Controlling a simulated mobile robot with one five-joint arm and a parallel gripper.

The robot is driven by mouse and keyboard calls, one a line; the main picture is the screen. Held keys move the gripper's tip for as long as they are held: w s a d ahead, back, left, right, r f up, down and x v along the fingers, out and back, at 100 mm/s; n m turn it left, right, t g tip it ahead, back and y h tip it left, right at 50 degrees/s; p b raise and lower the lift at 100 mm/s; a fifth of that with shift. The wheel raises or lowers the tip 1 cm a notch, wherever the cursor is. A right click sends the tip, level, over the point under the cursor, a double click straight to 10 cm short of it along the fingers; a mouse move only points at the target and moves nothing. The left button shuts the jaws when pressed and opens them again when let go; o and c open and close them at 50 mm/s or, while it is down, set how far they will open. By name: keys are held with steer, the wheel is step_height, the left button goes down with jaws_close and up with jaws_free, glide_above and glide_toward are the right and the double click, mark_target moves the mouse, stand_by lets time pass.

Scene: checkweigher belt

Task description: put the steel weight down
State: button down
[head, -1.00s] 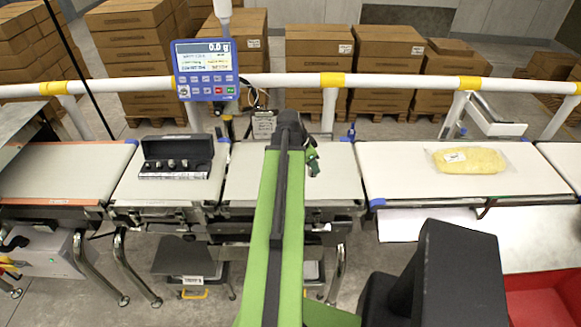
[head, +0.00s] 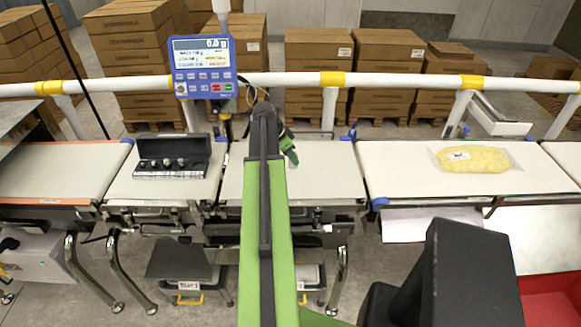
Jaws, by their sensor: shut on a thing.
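My gripper (head: 288,150) is partly visible past the end of my green and black arm, over the middle belt section (head: 330,172). Its jaws are shut on the steel weight, which my arm hides from view. I cannot tell how high the gripper is above the belt. An open black case (head: 172,142) with several small metal weights (head: 182,163) in a row sits on the belt section to the left. A blue display (head: 203,68) behind the belt reads 0.0 g.
A bag of yellow product (head: 474,159) lies on the right belt (head: 400,185). A white rail (head: 290,79) runs behind the belts, with stacked cartons (head: 318,60) beyond. The left belt (head: 50,172) is bare. A red bin (head: 550,305) stands at lower right.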

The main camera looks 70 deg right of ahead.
mark_target(291, 164)
step_height(291, 164, down, 4)
steer(key=b, duration=0.3)
steer(key=shift+f+b, duration=0.1)
steer(key=shift+b, duration=0.25)
steer(key=shift+r, duration=0.2)
steer(key=shift+f, duration=0.15)
steer(key=c, duration=1)
jaws_free()
steer(key=shift+a+r+p, duration=0.1)
steer(key=shift+r+p, duration=0.45)
steer(key=p+v, duration=1)
steer(key=v, duration=0.1)
